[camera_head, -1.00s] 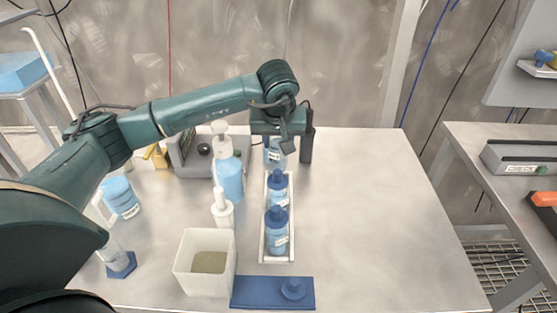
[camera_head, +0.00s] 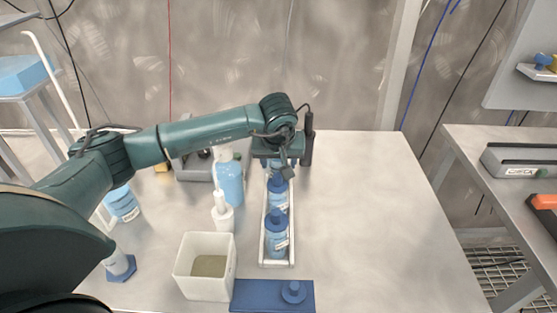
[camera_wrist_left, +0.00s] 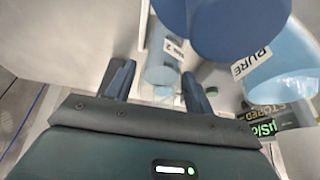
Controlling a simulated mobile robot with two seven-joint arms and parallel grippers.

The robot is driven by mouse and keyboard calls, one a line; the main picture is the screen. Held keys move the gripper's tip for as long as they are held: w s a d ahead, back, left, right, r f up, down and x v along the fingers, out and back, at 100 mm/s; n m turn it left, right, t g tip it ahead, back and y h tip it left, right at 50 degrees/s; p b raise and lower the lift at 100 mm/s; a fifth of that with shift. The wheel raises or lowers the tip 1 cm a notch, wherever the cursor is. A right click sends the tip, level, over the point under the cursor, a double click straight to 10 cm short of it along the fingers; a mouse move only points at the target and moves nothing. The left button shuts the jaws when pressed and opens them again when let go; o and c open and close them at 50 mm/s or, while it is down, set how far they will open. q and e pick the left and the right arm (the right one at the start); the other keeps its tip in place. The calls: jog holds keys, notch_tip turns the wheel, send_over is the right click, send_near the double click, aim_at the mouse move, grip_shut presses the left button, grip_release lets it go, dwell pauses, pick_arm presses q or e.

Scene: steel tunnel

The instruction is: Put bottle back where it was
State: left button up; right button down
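A white narrow tray (camera_head: 262,240) holds a row of light blue bottles with dark blue caps. The front bottle (camera_head: 276,241) and the one behind it (camera_head: 278,200) stand upright. A further bottle at the tray's back end is mostly hidden by my left gripper (camera_head: 277,165). In the left wrist view, my left gripper (camera_wrist_left: 158,85) has its two fingers apart, with a light blue bottle (camera_wrist_left: 160,72) showing between them and a visible gap at its left side. A large dark blue cap (camera_wrist_left: 232,28) looms close at the upper right. My right gripper is out of view.
A pump bottle (camera_head: 229,182), a white dispenser (camera_head: 222,215) and an open white bin (camera_head: 205,285) stand left of the tray. A blue plate with a round knob (camera_head: 272,297) lies in front. The table's right half (camera_head: 370,220) is clear.

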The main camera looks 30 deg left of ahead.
pick_arm(q)
jog(key=shift+o, duration=0.6)
jog(key=shift+r, duration=0.1)
jog(key=shift+r, duration=0.25)
jog(key=v, duration=1.1)
jog(key=shift+s+r+b, duration=0.2)
jog(key=shift+r+b, duration=0.05)
jog(key=shift+b, duration=0.05)
